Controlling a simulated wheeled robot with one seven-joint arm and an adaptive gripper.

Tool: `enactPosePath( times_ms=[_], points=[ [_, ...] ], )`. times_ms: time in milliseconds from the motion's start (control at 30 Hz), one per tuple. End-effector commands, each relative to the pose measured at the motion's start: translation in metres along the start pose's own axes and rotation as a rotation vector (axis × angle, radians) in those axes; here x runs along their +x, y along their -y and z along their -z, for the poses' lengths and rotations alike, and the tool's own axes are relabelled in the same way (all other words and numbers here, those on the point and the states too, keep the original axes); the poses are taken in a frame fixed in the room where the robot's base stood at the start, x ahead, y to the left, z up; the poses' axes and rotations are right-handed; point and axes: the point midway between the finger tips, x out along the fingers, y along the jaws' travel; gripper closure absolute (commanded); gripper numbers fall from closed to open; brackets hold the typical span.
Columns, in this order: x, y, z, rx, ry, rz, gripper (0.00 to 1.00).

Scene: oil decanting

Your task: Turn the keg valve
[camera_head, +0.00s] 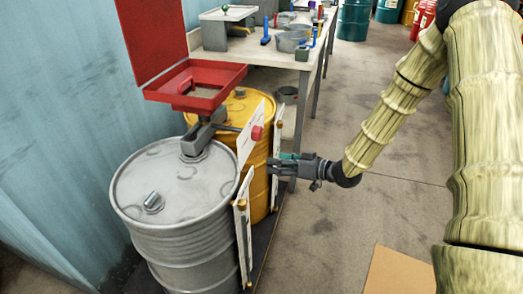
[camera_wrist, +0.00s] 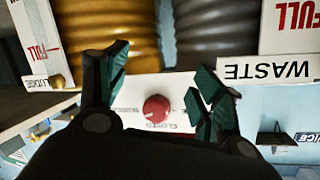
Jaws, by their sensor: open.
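A round red knob (camera_head: 257,133) sits on a white panel (camera_head: 247,140) between the grey drum (camera_head: 185,235) and the yellow drum (camera_head: 262,165). In the wrist view the knob (camera_wrist: 156,108) shows on the white panel (camera_wrist: 140,88), with small lettering near it. My gripper (camera_head: 274,165) is at the drums' right side, pointing left, a little below the knob in the picture. In the wrist view its dark green fingers (camera_wrist: 158,75) are spread to the left and right of the knob. They hold nothing; whether they touch the panel I cannot tell.
A red open box with a raised lid (camera_head: 200,85) stands above the drums. White sign boards (camera_head: 242,225) hang on the drums' right side. A workbench (camera_head: 265,48) with tools stands behind. The floor (camera_head: 340,215) right of the drums is clear, except for a cardboard piece (camera_head: 398,272).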

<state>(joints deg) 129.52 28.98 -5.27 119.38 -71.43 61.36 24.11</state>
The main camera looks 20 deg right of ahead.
Motion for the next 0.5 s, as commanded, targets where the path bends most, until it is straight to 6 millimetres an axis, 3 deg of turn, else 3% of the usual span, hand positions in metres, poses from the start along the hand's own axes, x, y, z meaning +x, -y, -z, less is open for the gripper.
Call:
enactPosePath(
  times_ms=[33,200,500],
  points=[
    [-0.003,-0.010,0.011,-0.035,-0.047,0.045,0.33],
    [-0.024,-0.015,0.052,-0.127,-0.132,0.181,0.33],
    [-0.040,-0.014,0.074,-0.190,-0.166,0.272,0.33]
  ],
)
